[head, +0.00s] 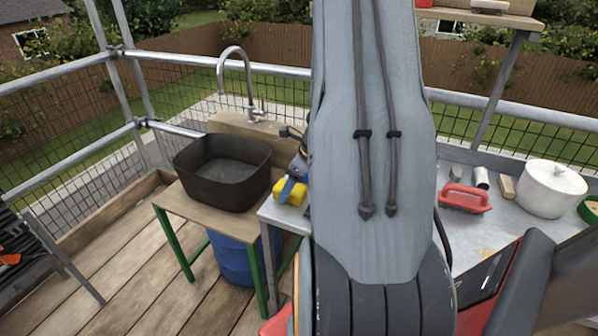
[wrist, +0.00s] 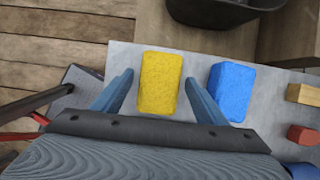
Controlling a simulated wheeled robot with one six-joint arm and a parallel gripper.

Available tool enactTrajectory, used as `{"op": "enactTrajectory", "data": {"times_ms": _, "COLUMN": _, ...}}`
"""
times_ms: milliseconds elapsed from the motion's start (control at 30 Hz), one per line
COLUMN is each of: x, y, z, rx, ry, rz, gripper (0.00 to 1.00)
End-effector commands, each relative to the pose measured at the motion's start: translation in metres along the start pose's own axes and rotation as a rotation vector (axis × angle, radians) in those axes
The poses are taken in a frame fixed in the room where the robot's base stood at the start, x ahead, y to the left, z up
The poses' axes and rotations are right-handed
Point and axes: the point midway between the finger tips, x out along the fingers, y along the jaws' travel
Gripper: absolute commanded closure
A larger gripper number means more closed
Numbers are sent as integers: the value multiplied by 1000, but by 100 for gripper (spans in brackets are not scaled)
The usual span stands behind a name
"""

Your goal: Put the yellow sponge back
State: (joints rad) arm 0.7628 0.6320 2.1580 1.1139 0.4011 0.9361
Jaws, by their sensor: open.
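The yellow sponge (wrist: 160,84) lies on a grey metal bench (wrist: 148,50), between the two blue fingers of my gripper (wrist: 158,81) in the wrist view. The fingers are open, with a visible gap on each side of the sponge. A blue sponge (wrist: 232,91) lies just right of the right finger. In the head view the yellow sponge (head: 290,193) shows at the bench's left end, partly behind a blue finger of my gripper (head: 293,182). My arm hides the middle of the bench there.
A black basin (head: 222,172) stands on a wooden stand left of the bench, under a tap (head: 236,70). A wooden block (wrist: 303,94) and a red block (wrist: 302,134) lie right of the blue sponge. A red-handled float (head: 464,198) and white pot (head: 551,188) stand farther right.

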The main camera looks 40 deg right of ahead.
Motion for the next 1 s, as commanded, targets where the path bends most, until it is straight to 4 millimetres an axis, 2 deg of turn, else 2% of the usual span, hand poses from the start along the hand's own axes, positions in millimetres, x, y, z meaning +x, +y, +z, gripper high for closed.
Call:
{"op": "enactTrajectory", "data": {"times_ms": 300, "x": -66, "y": -1, "z": 0, "rx": -1, "ry": -1, "rz": -4, "gripper": 34}}
{"op": "enactTrajectory", "data": {"times_ms": 500, "x": -94, "y": 0, "z": 0, "rx": -1, "ry": -1, "rz": -2, "gripper": 34}}
{"op": "enactTrajectory", "data": {"times_ms": 667, "x": -104, "y": 0, "z": 0, "rx": 0, "ry": 0, "rz": 0, "gripper": 34}}
{"op": "enactTrajectory", "data": {"times_ms": 833, "x": -105, "y": 5, "z": 3, "rx": -31, "ry": 5, "rz": 5, "gripper": 34}}
{"op": "enactTrajectory", "data": {"times_ms": 933, "x": -102, "y": 25, "z": 16, "rx": -180, "ry": 25, "rz": 26, "gripper": 34}}
{"op": "enactTrajectory", "data": {"times_ms": 1000, "x": -100, "y": 50, "z": 31, "rx": -375, "ry": 49, "rz": 52, "gripper": 34}}
